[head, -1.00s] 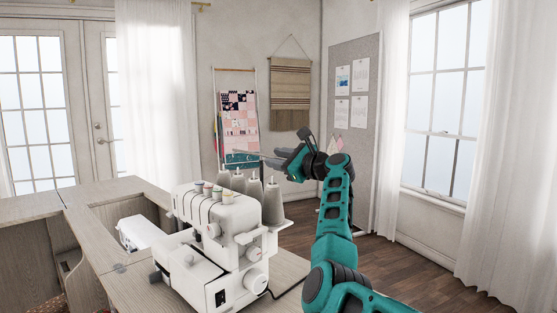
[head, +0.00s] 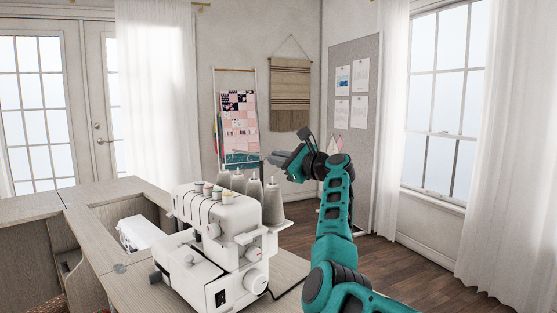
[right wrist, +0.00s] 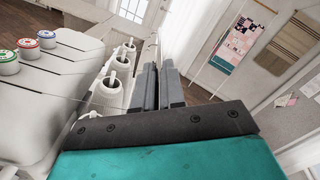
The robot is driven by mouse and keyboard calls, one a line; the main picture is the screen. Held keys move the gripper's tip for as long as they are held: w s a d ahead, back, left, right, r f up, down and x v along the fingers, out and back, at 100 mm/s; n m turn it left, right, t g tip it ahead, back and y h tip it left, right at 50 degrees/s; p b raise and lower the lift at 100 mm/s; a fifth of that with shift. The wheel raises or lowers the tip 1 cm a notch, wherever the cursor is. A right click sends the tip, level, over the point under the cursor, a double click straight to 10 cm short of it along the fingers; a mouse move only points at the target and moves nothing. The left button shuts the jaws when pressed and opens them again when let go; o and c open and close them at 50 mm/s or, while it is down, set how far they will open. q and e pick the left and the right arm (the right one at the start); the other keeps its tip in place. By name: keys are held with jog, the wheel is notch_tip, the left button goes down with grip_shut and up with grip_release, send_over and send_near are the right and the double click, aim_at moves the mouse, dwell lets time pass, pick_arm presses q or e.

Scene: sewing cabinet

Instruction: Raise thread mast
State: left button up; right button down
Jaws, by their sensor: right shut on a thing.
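The white sewing machine (head: 215,235) stands on the cabinet top. Several grey cone spools (head: 272,204) stand behind it; they also show in the right wrist view (right wrist: 108,95). The thread mast (head: 245,152) shows only as a thin pale bar above the cones in the head view. My right gripper (head: 270,158) is at the right end of that bar, above and behind the cones. Its two fingers (right wrist: 157,72) are close together and shut on the mast, which they mostly hide. My left gripper is not in view.

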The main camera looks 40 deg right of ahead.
dwell(0.8)
jog(key=shift+r+p, duration=0.45)
jog(key=shift+p, duration=0.05)
notch_tip(320, 180, up, 2)
jog(key=shift+r+p, duration=0.25)
jog(key=shift+p, duration=0.9)
pick_arm(q)
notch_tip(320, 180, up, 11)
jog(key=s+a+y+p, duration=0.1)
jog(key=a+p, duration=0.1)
jog(key=p, duration=0.9)
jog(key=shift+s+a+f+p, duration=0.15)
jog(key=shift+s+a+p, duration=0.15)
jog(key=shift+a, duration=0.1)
pick_arm(e)
notch_tip(320, 180, up, 16)
jog(key=shift+d+r, duration=0.1)
jog(key=shift+r, duration=0.1)
